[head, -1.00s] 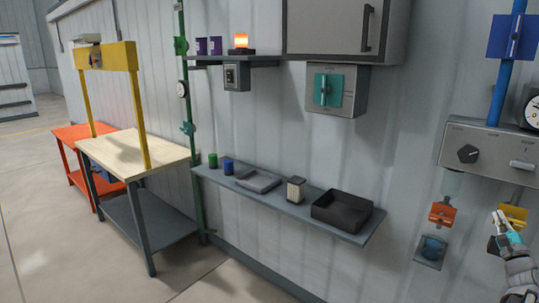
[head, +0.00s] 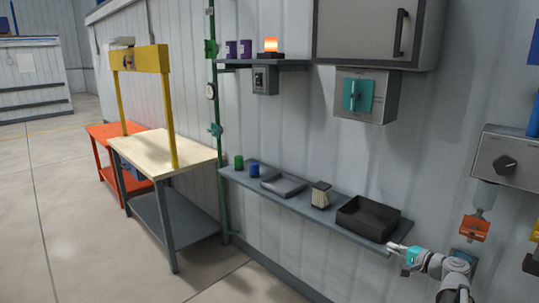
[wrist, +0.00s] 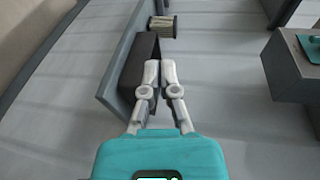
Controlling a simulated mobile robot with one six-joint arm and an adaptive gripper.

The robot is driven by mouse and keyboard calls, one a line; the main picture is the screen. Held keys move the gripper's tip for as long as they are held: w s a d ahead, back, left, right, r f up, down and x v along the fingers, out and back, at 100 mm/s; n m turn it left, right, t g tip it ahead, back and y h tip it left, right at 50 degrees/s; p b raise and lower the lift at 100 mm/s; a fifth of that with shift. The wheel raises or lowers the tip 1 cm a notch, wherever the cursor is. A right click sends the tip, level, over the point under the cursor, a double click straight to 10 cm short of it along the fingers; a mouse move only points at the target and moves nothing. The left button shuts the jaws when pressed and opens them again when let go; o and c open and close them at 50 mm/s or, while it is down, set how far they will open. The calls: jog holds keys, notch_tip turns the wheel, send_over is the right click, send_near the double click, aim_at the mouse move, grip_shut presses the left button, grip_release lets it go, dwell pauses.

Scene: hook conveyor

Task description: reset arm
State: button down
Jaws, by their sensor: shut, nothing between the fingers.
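My gripper (head: 396,247) is at the lower right in the head view, beside the right end of the grey lower shelf (head: 300,203). In the wrist view my gripper (wrist: 160,70) has its two pale fingers close together, with nothing held. Beyond the fingers is the black open box (wrist: 142,62), which stands on the shelf's right end in the head view (head: 368,217). I cannot tell whether the fingertips touch the shelf edge.
A brush-like block (head: 320,194), a grey tray (head: 283,186), a blue can (head: 254,170) and a green can (head: 239,162) stand on the lower shelf. A box with a teal switch (head: 358,95) and a control panel (head: 508,160) are on the wall. Open floor lies left.

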jog(key=s+a+f+n+g, duration=0.2)
jog(key=a+f+n+g, duration=0.15)
jog(key=a, duration=0.45)
jog(key=s+a+f+n+g, duration=0.1)
jog(key=a+f+n+g, duration=0.1)
jog(key=a+f+g, duration=0.45)
jog(key=s+a+f+n+g+h, duration=0.3)
jog(key=s+a+f+n+h, duration=0.2)
jog(key=s+a+h, duration=0.3)
jog(key=shift+s+a+n+g, duration=0.4)
jog(key=shift+s+a+n, duration=0.45)
jog(key=shift+s+a, duration=0.3)
jog(key=shift+f, duration=0.1)
jog(key=shift+d, duration=0.1)
